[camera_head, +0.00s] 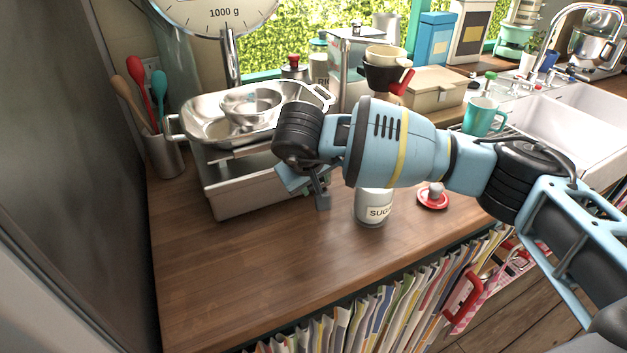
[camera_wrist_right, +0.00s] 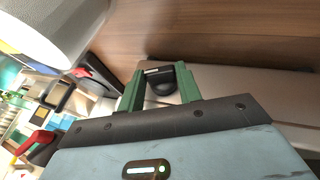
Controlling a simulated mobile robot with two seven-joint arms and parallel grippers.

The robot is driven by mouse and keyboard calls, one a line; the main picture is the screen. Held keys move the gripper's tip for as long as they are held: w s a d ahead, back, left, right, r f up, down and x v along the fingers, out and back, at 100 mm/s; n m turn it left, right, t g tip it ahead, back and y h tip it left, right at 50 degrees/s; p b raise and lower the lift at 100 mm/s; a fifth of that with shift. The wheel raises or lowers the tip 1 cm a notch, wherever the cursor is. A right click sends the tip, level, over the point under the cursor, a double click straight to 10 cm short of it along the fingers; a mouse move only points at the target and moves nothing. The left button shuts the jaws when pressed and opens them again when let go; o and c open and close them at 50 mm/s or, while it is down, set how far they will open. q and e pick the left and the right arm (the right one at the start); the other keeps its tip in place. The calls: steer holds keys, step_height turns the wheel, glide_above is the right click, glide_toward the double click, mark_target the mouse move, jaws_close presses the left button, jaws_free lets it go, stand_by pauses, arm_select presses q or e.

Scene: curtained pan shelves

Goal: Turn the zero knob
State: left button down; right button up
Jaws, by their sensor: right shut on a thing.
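The metal kitchen scale (camera_head: 245,190) stands on the wooden counter, with its dial (camera_head: 215,12) at the top edge of the head view. A pan with a small metal bowl (camera_head: 250,105) sits on it. My right gripper (camera_head: 310,187) reaches to the scale's front right side. In the right wrist view the black zero knob (camera_wrist_right: 162,82) sits between the two green fingers of my right gripper (camera_wrist_right: 161,88), which are shut on it. In the head view the knob is hidden by my wrist. My left gripper is not in view.
A sugar jar (camera_head: 373,211) stands close beside my right gripper, partly under my arm. A red lid (camera_head: 433,197) lies to its right. A utensil pot (camera_head: 163,155) stands left of the scale. The front counter is clear.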

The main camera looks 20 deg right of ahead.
steer(key=shift+d+y, duration=0.25)
steer(key=shift+y, duration=0.55)
steer(key=shift+w+d+m+g+y, duration=0.1)
steer(key=shift+m+g+y, duration=0.3)
steer(key=shift+y, duration=0.7)
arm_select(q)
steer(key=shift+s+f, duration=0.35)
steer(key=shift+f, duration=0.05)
arm_select(e)
steer(key=shift+r, duration=0.1)
steer(key=o, duration=1)
arm_select(q)
steer(key=shift+b, duration=0.3)
arm_select(e)
steer(key=shift+v, duration=3.9)
